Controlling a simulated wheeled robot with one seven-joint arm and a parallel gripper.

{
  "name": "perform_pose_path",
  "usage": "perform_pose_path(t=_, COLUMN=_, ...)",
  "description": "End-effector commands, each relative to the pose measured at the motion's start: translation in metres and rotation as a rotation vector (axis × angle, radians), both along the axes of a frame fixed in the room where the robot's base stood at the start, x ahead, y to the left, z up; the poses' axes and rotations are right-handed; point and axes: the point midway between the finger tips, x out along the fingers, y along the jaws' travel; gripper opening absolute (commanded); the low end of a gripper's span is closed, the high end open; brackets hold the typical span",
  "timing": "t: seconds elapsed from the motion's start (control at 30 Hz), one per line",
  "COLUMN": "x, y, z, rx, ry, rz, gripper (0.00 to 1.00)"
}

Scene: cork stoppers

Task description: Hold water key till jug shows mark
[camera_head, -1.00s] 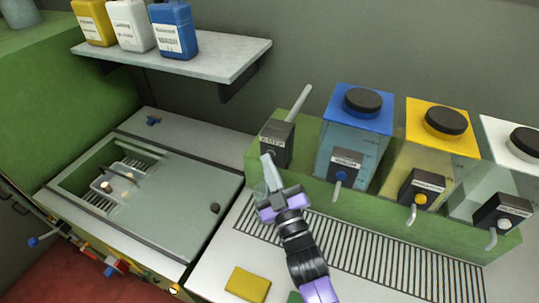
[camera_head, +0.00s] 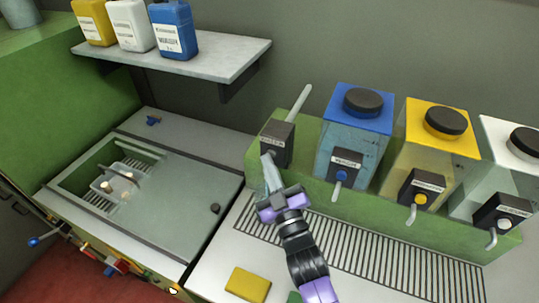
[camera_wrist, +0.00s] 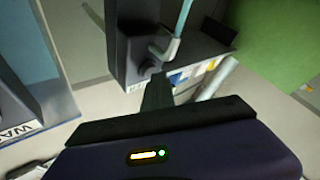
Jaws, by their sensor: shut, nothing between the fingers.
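The water tap's dark box (camera_head: 277,140) stands at the left end of the green dispenser stand. My gripper (camera_head: 270,162) is up against the front of this box, its fingers closed with nothing between them. In the wrist view the narrow dark fingers (camera_wrist: 157,92) reach to the box's face (camera_wrist: 130,45), beside a small round key (camera_wrist: 148,68). A bent grey spout (camera_wrist: 168,48) sits close by, with a thin light-blue streak (camera_wrist: 184,16) at its end, seemingly water. A pale, glassy shape (camera_head: 268,178) shows beside my gripper; I cannot tell whether it is the jug. No mark is readable.
Blue (camera_head: 352,130), yellow (camera_head: 425,155) and white (camera_head: 495,150) tanks with taps stand to the right. A slatted drain (camera_head: 380,255) runs below them. A yellow sponge (camera_head: 248,284) lies in front. A glass-lidded basin (camera_head: 165,185) is at left, below a shelf (camera_head: 225,62) of bottles.

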Motion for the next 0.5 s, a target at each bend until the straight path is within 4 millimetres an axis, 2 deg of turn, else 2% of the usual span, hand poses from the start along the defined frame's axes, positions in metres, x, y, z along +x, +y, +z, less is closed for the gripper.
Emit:
perform_pose_path(t=0.27, x=-0.001, y=0.000, z=-0.001, rx=0.000, ry=0.000, rz=-0.001, gripper=0.00)
perform_pose_path(t=0.5, x=-0.012, y=0.004, z=-0.002, rx=0.001, ry=0.000, rz=0.001, gripper=0.00)
